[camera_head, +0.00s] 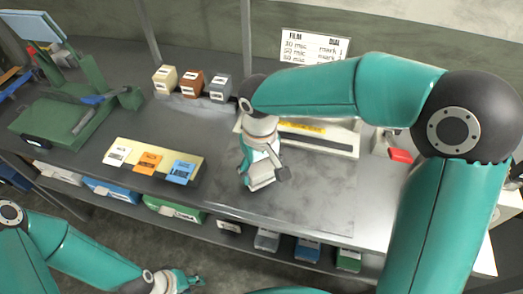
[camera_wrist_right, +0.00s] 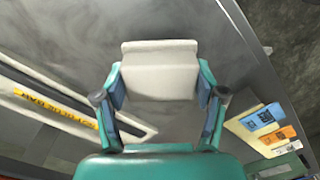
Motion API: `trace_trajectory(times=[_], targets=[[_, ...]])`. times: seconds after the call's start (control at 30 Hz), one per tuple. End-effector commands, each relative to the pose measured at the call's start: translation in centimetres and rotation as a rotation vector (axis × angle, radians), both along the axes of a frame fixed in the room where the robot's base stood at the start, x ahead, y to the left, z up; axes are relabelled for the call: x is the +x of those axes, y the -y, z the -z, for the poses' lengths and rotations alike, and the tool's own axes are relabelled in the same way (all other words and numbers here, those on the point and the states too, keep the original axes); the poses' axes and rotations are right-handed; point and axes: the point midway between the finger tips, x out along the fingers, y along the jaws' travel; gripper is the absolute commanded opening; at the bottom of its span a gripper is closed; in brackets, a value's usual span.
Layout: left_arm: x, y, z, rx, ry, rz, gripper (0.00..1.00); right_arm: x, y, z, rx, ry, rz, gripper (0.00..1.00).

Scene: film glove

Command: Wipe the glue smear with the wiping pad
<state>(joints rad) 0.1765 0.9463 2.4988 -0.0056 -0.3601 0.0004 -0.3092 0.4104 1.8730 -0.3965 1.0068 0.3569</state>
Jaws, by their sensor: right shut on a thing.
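My right gripper (camera_head: 264,178) reaches down over the middle of the grey worktable. It is shut on the wiping pad (camera_head: 260,170), a pale off-white block. In the right wrist view the pad (camera_wrist_right: 160,70) sits between the two fingers of my right gripper (camera_wrist_right: 160,92), close over the grey surface. I cannot tell whether it touches the surface. Faint cloudy streaks show on the grey surface around the pad; I cannot tell for sure which of them is the glue smear. My left gripper (camera_head: 185,281) is low at the bottom edge, in front of the table and empty.
A long white device with a yellow strip (camera_head: 302,127) lies behind the pad. Left stand a board with white, orange and blue cards (camera_head: 150,160), three small boxes (camera_head: 192,82) and a green machine (camera_head: 75,115). A red object (camera_head: 401,156) lies right. Bins fill the shelf below.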

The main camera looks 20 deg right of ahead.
Motion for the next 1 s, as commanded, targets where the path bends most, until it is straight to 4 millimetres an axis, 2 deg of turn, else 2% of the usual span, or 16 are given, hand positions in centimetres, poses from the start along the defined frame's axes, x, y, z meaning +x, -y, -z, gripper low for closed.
trace_trajectory(times=[0.03,0.5,1.0], targets=[[0.0,0.0,-0.7,0.000,0.000,0.000,0.40,0.0,0.0,-0.8,0.000,-0.001,0.000,0.37],[0.0,0.0,-3.9,0.000,0.000,0.000,0.40,0.0,0.0,-5.0,0.000,0.002,0.000,0.37],[0.0,0.0,-4.2,0.000,0.000,0.000,0.40,0.0,0.0,-5.5,0.000,0.001,0.000,0.37]])
